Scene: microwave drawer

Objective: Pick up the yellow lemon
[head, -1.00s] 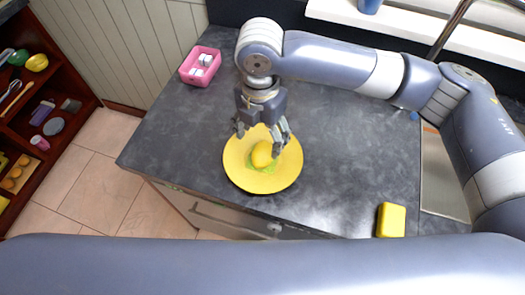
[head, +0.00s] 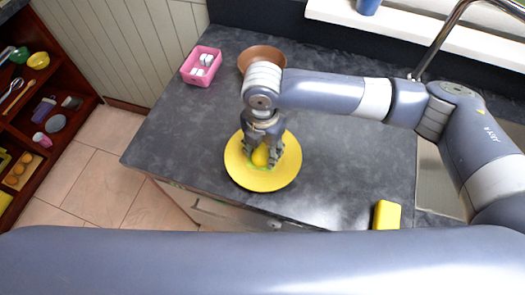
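The yellow lemon (head: 260,157) lies on a yellow plate (head: 240,176) on the dark counter, with something green under it. My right gripper (head: 262,158) points down over the plate, its fingers on either side of the lemon. The fingers hide part of the lemon, and I cannot tell whether they touch it. My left gripper is out of view.
A brown bowl (head: 263,55) stands behind my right wrist, and a pink container (head: 201,66) with white items is at the back left. A yellow block (head: 386,215) lies at the front right. The counter's left part is clear.

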